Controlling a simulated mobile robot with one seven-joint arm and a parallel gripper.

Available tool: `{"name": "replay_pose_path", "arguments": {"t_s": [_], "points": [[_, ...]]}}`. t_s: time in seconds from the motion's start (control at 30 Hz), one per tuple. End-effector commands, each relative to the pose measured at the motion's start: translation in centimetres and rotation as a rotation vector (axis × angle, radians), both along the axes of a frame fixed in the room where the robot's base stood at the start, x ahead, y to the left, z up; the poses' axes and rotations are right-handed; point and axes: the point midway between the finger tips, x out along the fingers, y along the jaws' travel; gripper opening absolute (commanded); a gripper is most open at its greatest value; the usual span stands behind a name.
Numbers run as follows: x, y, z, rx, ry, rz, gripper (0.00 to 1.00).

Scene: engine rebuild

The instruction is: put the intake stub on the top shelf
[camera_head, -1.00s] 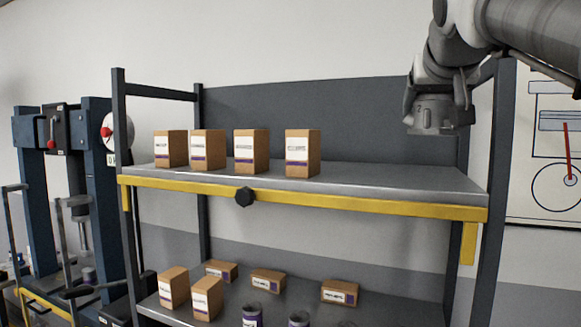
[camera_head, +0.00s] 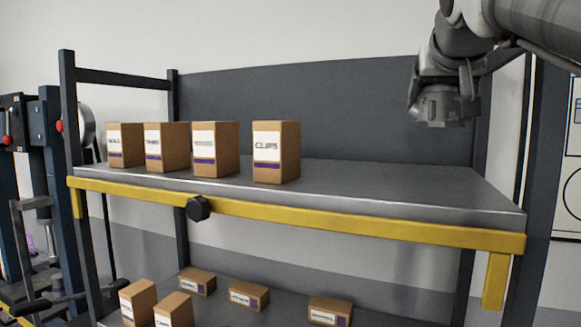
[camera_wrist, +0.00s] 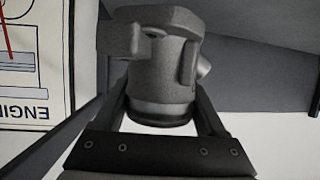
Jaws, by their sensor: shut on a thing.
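The intake stub (camera_wrist: 158,62) is a rough grey, round metal part with a block on its left side and a smooth rim below. My gripper (camera_wrist: 160,100) is shut on it, one dark finger on each side, in the wrist view. The top shelf (camera_head: 400,186) is a grey metal board with a yellow front edge. In the head view my arm hangs in front of the right part of this shelf's back panel.
Several cardboard boxes (camera_head: 276,152) stand on the left half of the top shelf; its right half is bare. A dark knob (camera_head: 199,208) sticks out of the yellow edge. More boxes (camera_head: 249,296) lie on the lower shelf. Dark posts (camera_head: 68,110) frame the rack.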

Motion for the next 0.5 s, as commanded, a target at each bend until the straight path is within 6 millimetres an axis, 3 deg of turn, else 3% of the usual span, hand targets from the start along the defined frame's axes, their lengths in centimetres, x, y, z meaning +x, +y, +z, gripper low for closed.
{"name": "replay_pose_path", "arguments": {"t_s": [0.17, 0.5], "points": [[-0.1, 0.0, -0.3, -0.001, -0.003, 0.0, 0.0], [-0.1, 0.0, -5.0, -0.001, -0.002, 0.0, 0.0]]}}
